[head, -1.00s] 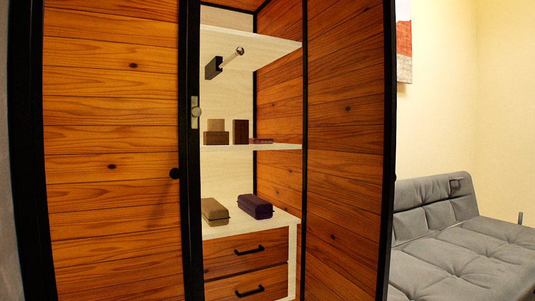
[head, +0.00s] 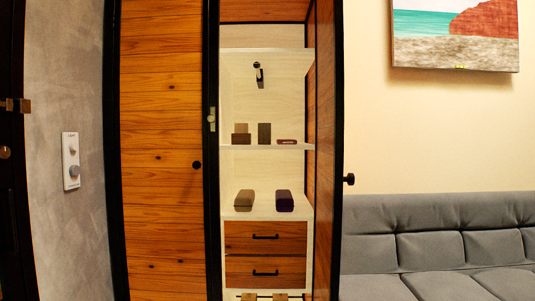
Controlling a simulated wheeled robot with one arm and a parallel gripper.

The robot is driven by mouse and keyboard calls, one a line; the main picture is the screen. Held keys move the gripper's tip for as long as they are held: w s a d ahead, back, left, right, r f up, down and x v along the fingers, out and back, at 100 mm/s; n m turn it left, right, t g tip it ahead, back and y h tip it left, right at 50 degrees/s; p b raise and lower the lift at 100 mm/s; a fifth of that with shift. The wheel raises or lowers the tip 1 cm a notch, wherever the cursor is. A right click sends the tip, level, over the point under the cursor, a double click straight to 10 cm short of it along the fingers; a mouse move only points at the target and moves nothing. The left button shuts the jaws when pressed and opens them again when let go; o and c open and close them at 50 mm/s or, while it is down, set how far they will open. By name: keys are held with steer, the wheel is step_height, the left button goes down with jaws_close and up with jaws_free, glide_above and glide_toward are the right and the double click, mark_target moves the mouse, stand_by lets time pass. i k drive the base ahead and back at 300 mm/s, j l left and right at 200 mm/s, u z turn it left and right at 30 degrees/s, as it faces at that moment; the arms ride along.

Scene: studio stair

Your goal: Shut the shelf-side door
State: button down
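The shelf-side door (head: 326,150) is a wooden panel with a black frame. It stands open at the right of the cabinet, seen almost edge-on in the head view. A small black knob (head: 349,180) sticks out to the right from its outer side. The other cabinet door (head: 162,150), on the left, is shut and has a round black knob (head: 197,165). Between them the shelf compartment (head: 268,180) is exposed. My gripper is not in view.
Boxes and cases stand on the shelves (head: 268,147) above two drawers (head: 266,237). A grey sofa (head: 440,240) is right of the open door, below a painting (head: 455,35). A grey wall with a switch plate (head: 71,160) is at the left.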

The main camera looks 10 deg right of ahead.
mark_target(329, 179)
steer(key=k+l, duration=0.1)
steer(key=l, duration=0.3)
steer(key=k+l, duration=0.1)
steer(key=l, duration=0.25)
steer(key=k+l+u, duration=0.1)
steer(key=l, duration=0.3)
steer(key=k+l, duration=0.1)
steer(key=l, duration=0.25)
steer(key=i+l+u, duration=0.45)
steer(key=i+l, duration=0.5)
